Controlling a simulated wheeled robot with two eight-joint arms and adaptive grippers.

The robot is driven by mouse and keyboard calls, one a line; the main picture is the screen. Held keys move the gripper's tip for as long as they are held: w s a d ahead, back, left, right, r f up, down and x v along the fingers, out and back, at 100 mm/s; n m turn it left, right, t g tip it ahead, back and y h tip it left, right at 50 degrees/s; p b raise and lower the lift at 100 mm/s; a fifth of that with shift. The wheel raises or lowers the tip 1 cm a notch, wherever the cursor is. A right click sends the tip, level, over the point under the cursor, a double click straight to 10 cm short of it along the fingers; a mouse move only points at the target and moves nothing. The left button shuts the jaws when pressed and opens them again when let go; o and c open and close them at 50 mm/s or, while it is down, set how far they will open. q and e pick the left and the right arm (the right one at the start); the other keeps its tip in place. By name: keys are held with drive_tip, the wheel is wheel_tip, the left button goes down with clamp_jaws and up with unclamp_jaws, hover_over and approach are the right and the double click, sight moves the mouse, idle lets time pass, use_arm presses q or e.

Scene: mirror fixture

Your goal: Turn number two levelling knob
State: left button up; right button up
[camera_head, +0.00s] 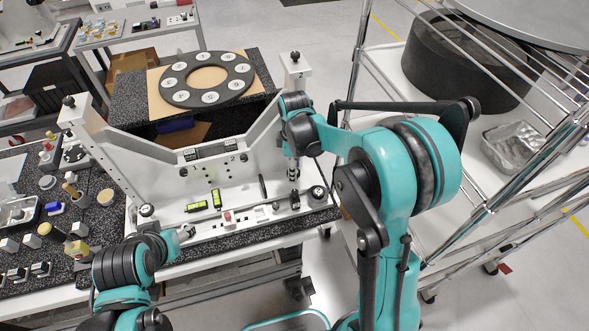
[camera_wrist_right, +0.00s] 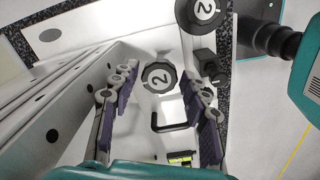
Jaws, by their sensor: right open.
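A dark, many-sided knob marked 2 (camera_wrist_right: 159,77) shows in the right wrist view, between the two fingers of my right gripper (camera_wrist_right: 158,100). The fingers are spread, with a gap on both sides of the knob; whether they are level with it I cannot tell. A round black knob, also marked 2 (camera_wrist_right: 205,10), shows at the top edge of that view. In the head view my right gripper (camera_head: 293,172) points down over the right end of the white fixture (camera_head: 165,215). My left gripper (camera_head: 187,233) is by the fixture's front left; its jaws are too small to read.
A black bent handle (camera_wrist_right: 178,124) stands close to the right-hand finger in the wrist view. Two yellow-green levels (camera_head: 197,207) lie on the fixture. A wire rack cart (camera_head: 365,62) stands right of it. Loose parts crowd the table at left.

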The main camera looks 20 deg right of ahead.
drive_tip(key=shift+f, duration=0.1)
drive_tip(key=shift+c, duration=0.3)
drive_tip(key=c, duration=0.8)
drive_tip(key=shift+m, duration=0.4)
drive_tip(key=m+b, duration=0.1)
drive_tip(key=m, duration=0.2)
drive_tip(key=shift+m, duration=0.4)
drive_tip(key=m, duration=0.4)
drive_tip(key=shift+s, duration=0.1)
drive_tip(key=m+b, duration=0.1)
drive_tip(key=m, duration=0.4)
drive_tip(key=shift+a, duration=0.1)
drive_tip(key=shift+m, duration=2)
